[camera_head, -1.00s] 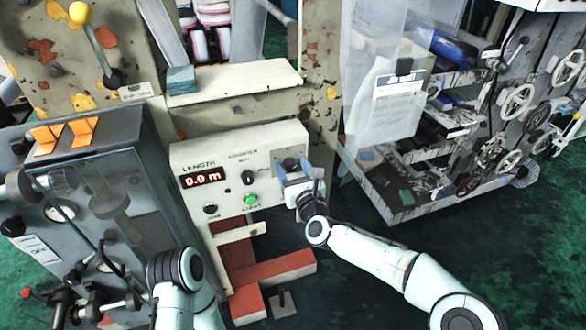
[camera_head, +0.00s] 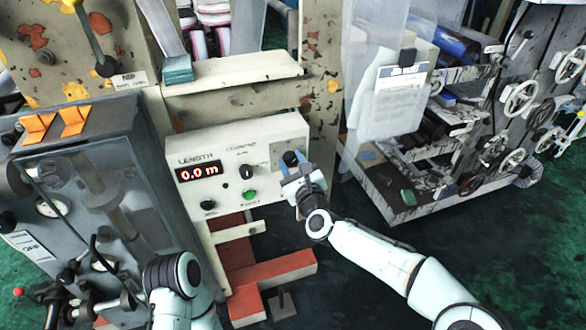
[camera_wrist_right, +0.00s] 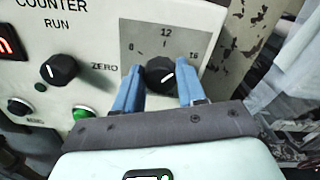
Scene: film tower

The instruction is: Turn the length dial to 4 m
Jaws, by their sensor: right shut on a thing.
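The dial is a black knob (camera_wrist_right: 160,75) on a grey scale plate (camera_wrist_right: 198,42) at the right of the cream panel. The marks 8, 12 and 16 show above it; the rest of the scale is hidden. A short white line on the knob slants up to the right. My right gripper (camera_wrist_right: 160,88) has its blue fingers on either side of the knob and is shut on it. In the head view the knob (camera_head: 293,158) shows above the right gripper (camera_head: 291,174). The length display (camera_head: 199,174) reads 0.0 m. My left gripper is out of view.
Left of the dial are a black run/zero knob (camera_wrist_right: 59,69) and a green button (camera_wrist_right: 83,113). A grey cabinet (camera_head: 105,180) with orange switches stands left. A pale shelf (camera_head: 235,84) is above the panel. A hanging clipboard (camera_head: 400,90) and racks stand right.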

